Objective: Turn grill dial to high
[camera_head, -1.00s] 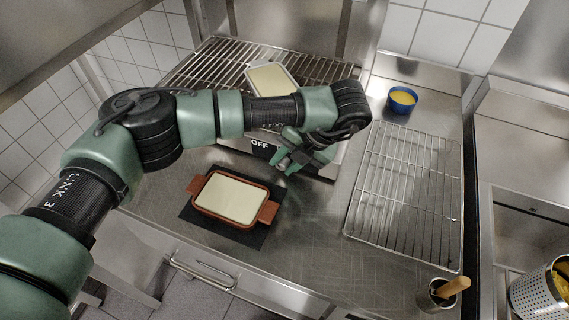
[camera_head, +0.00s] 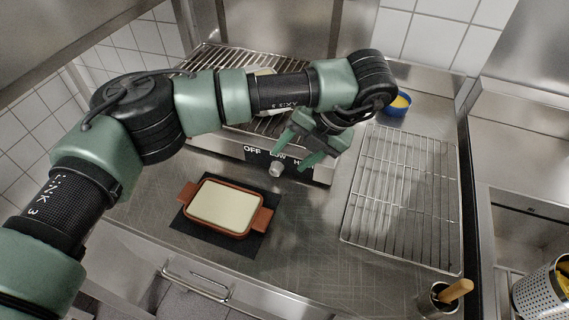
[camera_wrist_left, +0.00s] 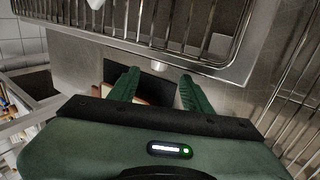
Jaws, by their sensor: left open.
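My right gripper is not in view.
The grill rack (camera_head: 215,62) with a pale-filled dish lies behind my arm. A brown casserole dish (camera_head: 188,194) sits on a black mat (camera_head: 215,237) in front. A wire rack (camera_head: 400,200) lies right, with a blue bowl (camera_head: 393,108) behind it.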

